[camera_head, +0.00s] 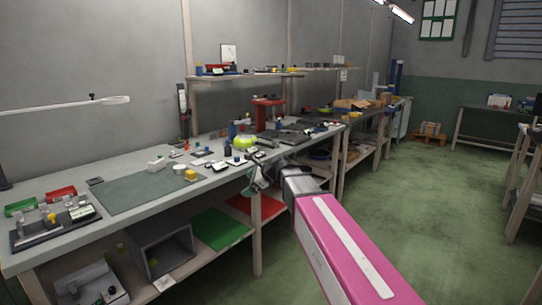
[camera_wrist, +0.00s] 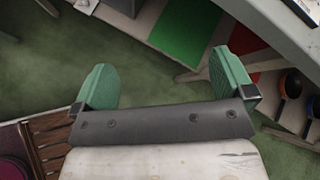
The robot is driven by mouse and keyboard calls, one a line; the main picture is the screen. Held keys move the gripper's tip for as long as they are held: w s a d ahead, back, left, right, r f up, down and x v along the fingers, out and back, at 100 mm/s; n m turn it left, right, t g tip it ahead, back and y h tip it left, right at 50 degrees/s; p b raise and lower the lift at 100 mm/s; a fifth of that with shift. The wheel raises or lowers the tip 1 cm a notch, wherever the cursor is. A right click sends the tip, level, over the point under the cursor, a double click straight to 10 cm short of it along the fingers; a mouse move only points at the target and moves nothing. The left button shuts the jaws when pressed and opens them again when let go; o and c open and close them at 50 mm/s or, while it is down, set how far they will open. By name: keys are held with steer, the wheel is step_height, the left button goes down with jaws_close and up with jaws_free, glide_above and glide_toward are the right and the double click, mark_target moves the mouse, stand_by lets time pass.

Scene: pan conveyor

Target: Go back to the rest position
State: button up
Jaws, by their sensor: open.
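My gripper (camera_head: 256,176) is in front of the long workbench (camera_head: 120,172), close to its front edge, at the end of my pink arm. In the wrist view, my gripper (camera_wrist: 165,85) shows two green fingers held wide apart. Nothing is between them, only the green floor (camera_wrist: 150,85) below. It appears to hold nothing.
The workbench carries a green mat (camera_head: 145,190), a yellow-green round object (camera_head: 243,142) and several small parts. Its lower shelf holds a green panel (camera_head: 218,228), a red panel (camera_head: 250,206) and a grey box (camera_head: 160,250). The floor to the right (camera_head: 430,200) is clear.

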steer(key=s+d+f+n+g+h, duration=0.1)
steer(key=s+d+f+n+h, duration=0.3)
steer(key=s+d+f+n, duration=0.4)
steer(key=s+d+f+n+g+h, duration=0.2)
steer(key=s+d+f+n+h, duration=0.3)
steer(key=d+f, duration=1.2)
steer(key=s+d+n, duration=0.2)
steer(key=s+n, duration=0.1)
steer(key=s, duration=0.3)
steer(key=shift+n+g+h, duration=0.3)
steer(key=shift+n, duration=0.1)
